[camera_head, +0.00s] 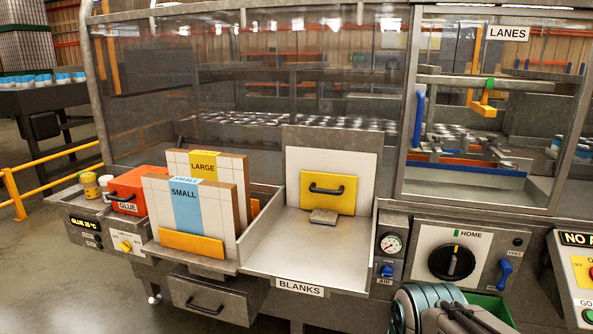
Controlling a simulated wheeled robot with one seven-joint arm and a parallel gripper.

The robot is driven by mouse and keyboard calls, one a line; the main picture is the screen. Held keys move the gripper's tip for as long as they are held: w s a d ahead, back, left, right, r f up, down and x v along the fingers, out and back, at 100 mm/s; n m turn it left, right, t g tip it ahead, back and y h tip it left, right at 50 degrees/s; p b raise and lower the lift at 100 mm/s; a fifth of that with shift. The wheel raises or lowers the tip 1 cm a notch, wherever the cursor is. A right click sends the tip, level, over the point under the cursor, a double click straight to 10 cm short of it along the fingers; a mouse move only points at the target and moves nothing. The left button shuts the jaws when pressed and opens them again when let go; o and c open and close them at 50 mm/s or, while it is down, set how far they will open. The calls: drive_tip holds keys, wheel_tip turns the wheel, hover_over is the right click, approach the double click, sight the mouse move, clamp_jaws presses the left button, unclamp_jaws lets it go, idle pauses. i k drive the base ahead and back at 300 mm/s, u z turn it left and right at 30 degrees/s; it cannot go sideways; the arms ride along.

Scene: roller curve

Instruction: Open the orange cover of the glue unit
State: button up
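The orange cover (147,183) of the glue unit is at the left of the machine in the head view. It looks shut, with a black handle on its left side and a GLUE label on its front. The unit's grey housing (85,212) has a lit glue temperature display. The standing LARGE and SMALL blanks hide part of the cover's right side. My gripper (462,318) is at the bottom edge, right of centre, far from the cover. Its fingers are cut off or unclear, so I cannot tell whether it is open.
Blank stacks (192,205) stand directly right of the cover. Floor shows at the lower left.

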sight(126, 194)
drive_tip(key=u, duration=1.5)
drive_tip(key=i, duration=2.05)
drive_tip(key=z, duration=0.25)
